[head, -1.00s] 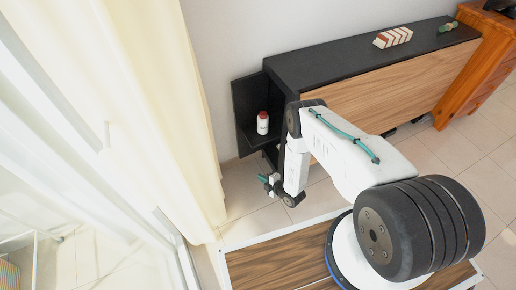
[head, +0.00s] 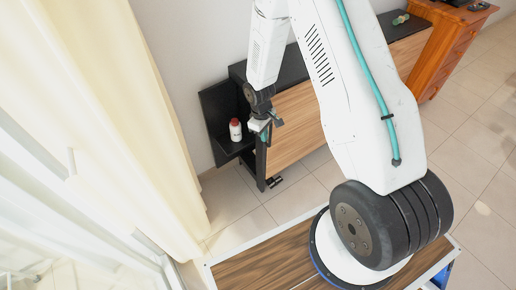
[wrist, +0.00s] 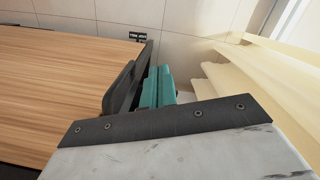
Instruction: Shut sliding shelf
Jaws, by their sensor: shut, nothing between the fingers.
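The sliding shelf (head: 213,112) is a black unit standing out from the left end of a long black-and-wood cabinet (head: 293,125). A white bottle (head: 235,132) with a red cap stands upright on it. My gripper (head: 266,133) is shut and empty, just right of the bottle in the head view, by the cabinet's front left corner. It hides part of the gap between shelf and cabinet; I cannot tell whether it touches either. In the wrist view the teal and black fingers (wrist: 150,92) are beside the cabinet's wood panel; the shelf is not clearly seen there.
A cream curtain (head: 120,110) hangs left of the shelf. An orange-brown wooden chest (head: 447,45) stands at the cabinet's far right end. A small green object (head: 401,19) lies on the cabinet top. The tiled floor (head: 240,195) before the shelf is clear.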

